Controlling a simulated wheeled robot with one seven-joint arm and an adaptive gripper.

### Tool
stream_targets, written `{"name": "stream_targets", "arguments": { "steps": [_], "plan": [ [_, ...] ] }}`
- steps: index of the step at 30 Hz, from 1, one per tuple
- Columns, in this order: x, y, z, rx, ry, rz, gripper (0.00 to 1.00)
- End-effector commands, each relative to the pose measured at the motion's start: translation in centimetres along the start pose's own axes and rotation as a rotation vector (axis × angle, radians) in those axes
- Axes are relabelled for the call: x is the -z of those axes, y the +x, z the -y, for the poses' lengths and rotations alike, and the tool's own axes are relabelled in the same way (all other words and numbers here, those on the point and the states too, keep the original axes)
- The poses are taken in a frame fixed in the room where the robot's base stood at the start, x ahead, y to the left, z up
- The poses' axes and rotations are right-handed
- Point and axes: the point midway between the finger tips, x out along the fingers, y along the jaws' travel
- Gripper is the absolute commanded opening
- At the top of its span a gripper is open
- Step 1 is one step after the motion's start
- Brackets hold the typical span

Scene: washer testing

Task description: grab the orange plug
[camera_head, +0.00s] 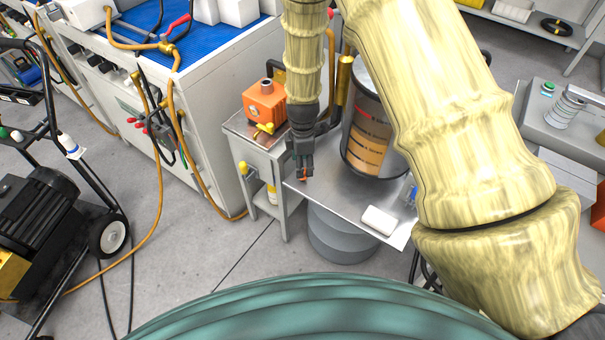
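My gripper (302,173) is dark and points down over the metal table, left of the large cylinder. A small orange piece (304,175), which looks like the orange plug, shows at its fingertips. It is too small to tell whether the fingers are closed on it or only around it, or whether it touches the table.
The metal table (335,205) holds a large cylinder (368,130) and a white block (379,221). An orange box (264,102) with a yellow part stands on a small cart left of my gripper. A grey drum (340,238) is below the table.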

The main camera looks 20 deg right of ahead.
Motion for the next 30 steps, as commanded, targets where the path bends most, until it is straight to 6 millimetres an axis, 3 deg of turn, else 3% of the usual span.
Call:
{"name": "stream_targets", "arguments": {
  "steps": [15,26,30],
  "plan": [
    [-0.1,5.1,0.1,0.001,0.003,0.0,0.55],
    [-0.1,5.6,0.1,0.0,0.002,0.0,0.55],
    [-0.1,5.6,0.1,0.0,0.002,0.0,0.3]
  ]
}}
